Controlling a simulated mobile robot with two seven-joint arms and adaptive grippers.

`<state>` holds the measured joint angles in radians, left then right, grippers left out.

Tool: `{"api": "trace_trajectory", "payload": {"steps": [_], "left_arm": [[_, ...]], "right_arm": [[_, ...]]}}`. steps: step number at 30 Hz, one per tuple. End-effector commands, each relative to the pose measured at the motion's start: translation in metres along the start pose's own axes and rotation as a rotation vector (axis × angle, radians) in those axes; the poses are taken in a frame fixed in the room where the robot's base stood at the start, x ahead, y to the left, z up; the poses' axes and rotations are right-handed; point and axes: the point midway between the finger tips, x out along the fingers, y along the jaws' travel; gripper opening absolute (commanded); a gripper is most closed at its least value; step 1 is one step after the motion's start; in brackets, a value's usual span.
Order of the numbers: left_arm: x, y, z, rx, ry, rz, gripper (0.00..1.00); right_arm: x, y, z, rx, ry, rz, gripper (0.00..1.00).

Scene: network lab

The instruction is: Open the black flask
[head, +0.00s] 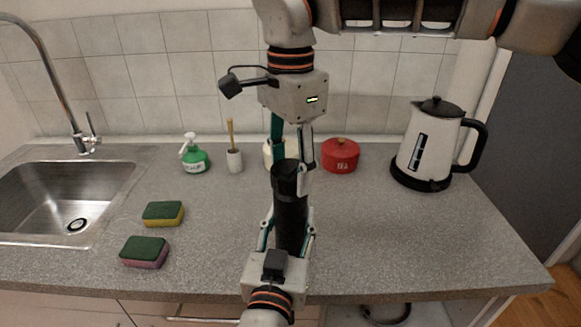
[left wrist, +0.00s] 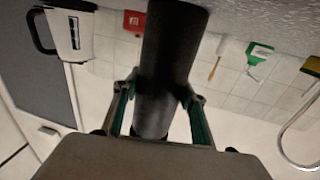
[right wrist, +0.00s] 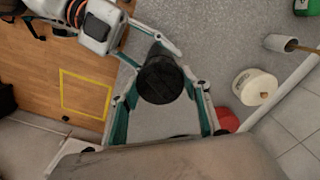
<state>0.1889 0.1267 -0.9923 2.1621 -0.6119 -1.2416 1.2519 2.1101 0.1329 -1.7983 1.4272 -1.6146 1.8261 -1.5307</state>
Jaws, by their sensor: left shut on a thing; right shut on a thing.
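The black flask (head: 291,228) stands upright above the front part of the counter; whether its base touches the counter is hidden. My left gripper (head: 287,214) is shut on the flask's body from the front, and its fingers show on both sides of the dark cylinder in the left wrist view (left wrist: 162,92). My right gripper (head: 291,172) reaches down from above and is shut on the black lid (head: 287,167) at the flask's top. The right wrist view shows the round lid top (right wrist: 161,79) between the fingers. The lid sits on the body with no clear gap visible.
A red tin (head: 341,155) and a cream canister (head: 268,152) stand behind the flask. A kettle (head: 428,150) is at the right. Two sponges (head: 145,252), a green pump bottle (head: 195,158), a brush in a holder (head: 234,161) and the sink (head: 60,200) are left.

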Motion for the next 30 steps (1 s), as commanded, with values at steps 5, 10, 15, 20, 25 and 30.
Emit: {"api": "trace_trajectory", "payload": {"steps": [5,10,15,20,25,30], "left_arm": [[0.0001,0.0001,0.0000,0.000,0.000,0.000,0.00],[0.0001,0.0001,0.0000,0.000,0.000,0.000,0.00],[0.0001,0.0001,0.0000,0.000,0.000,0.000,0.00],[0.0001,0.0000,0.0000,0.000,0.000,0.000,0.00],[0.0001,0.0000,0.0000,0.000,0.000,0.000,0.00],[0.0001,0.0000,0.0000,0.000,0.000,0.000,0.00]], "right_arm": [[0.0001,0.0002,0.0004,-0.312,0.000,0.001,0.20],[0.0001,0.0002,0.0003,-0.534,0.000,0.001,0.20],[0.0001,0.0002,0.0003,-0.582,0.000,0.001,0.20],[0.0002,0.0003,0.0003,-0.585,0.000,0.002,0.20],[0.0001,0.0002,0.0003,-0.583,0.000,0.001,0.20],[-0.0001,0.0002,0.0002,-0.582,0.000,0.001,0.20]]}}
